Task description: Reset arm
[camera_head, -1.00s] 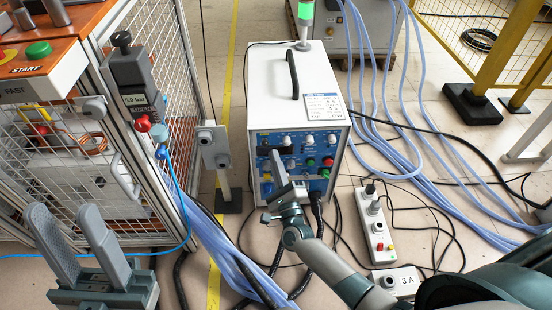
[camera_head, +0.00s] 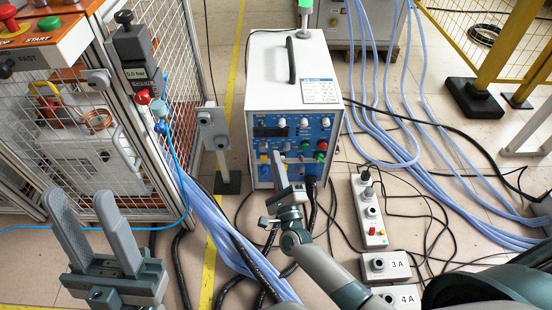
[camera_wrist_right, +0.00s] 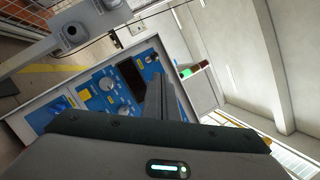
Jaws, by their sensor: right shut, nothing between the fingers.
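My left gripper (camera_head: 92,235) is at the lower left of the head view. Its two grey fingers stand well apart with nothing between them. My right gripper (camera_head: 278,168) is in front of the blue control panel of the white induction heater (camera_head: 293,70). Its fingers are together and hold nothing. In the right wrist view the closed fingers (camera_wrist_right: 163,95) point towards the blue panel (camera_wrist_right: 105,92), which shows tilted. Whether the fingertips touch the panel I cannot tell.
A caged machine (camera_head: 90,150) with a START button panel stands at the left. A grey post box (camera_head: 212,125) stands beside the heater. Socket strips (camera_head: 368,212), black cables and pale blue hoses (camera_head: 225,235) lie across the floor. A yellow fence (camera_head: 500,50) is at the right.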

